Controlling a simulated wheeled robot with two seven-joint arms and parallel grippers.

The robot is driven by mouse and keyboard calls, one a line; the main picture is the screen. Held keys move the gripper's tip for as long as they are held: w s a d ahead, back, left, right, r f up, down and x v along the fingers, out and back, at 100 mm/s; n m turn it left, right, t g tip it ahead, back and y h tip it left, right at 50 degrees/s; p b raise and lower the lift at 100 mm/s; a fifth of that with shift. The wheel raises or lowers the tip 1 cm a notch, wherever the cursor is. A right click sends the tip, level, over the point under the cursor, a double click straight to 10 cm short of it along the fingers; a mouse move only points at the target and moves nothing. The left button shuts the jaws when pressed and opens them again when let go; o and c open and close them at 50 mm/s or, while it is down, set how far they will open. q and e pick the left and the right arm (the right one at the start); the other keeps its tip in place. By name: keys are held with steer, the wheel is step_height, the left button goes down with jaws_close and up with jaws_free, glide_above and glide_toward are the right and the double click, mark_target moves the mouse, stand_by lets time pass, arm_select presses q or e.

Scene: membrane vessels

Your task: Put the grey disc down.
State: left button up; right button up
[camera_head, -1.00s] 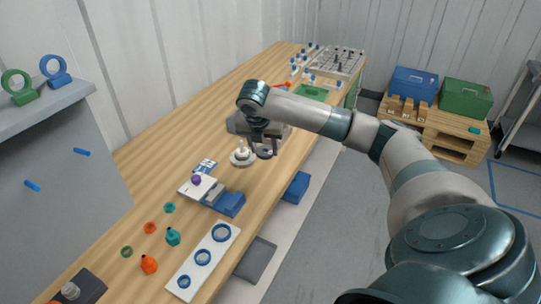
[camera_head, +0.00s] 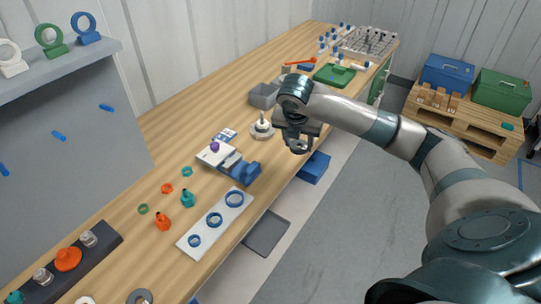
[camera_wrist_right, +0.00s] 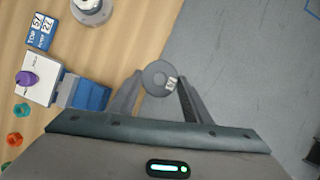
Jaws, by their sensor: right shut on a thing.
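My right gripper (camera_head: 298,143) is shut on a grey disc (camera_wrist_right: 158,77), held between the fingertips with a small white label showing on it. In the head view it hangs near the table's right edge, and its height above the table is hard to tell. In the right wrist view the disc overlaps the border between wooden table top and grey floor. A white round stand with an upright post (camera_head: 262,129) is on the table to the left of the gripper, apart from the disc. My left gripper is not in view.
A white and blue device with a purple knob (camera_head: 214,146) and a white plate with blue rings (camera_head: 215,219) lie on the table nearer me. Grey bins (camera_head: 264,96) and a green tray (camera_head: 335,74) are farther back. A blue bin (camera_head: 314,167) is beside the table's right edge.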

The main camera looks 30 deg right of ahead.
steer(key=p, duration=0.3)
glide_above(271, 159)
steer(key=s+a, duration=0.1)
steer(key=s, duration=0.1)
steer(key=f, duration=0.5)
steer(key=shift+w+f, duration=0.25)
steer(key=shift+f, duration=0.05)
steer(key=shift+w+a+f, duration=0.1)
steer(key=shift+w+f, duration=0.25)
steer(key=shift+f+p, duration=0.85)
steer(key=shift+f, duration=1.15)
steer(key=shift+f, duration=0.15)
steer(key=o, duration=1)
steer(key=shift+o, duration=0.2)
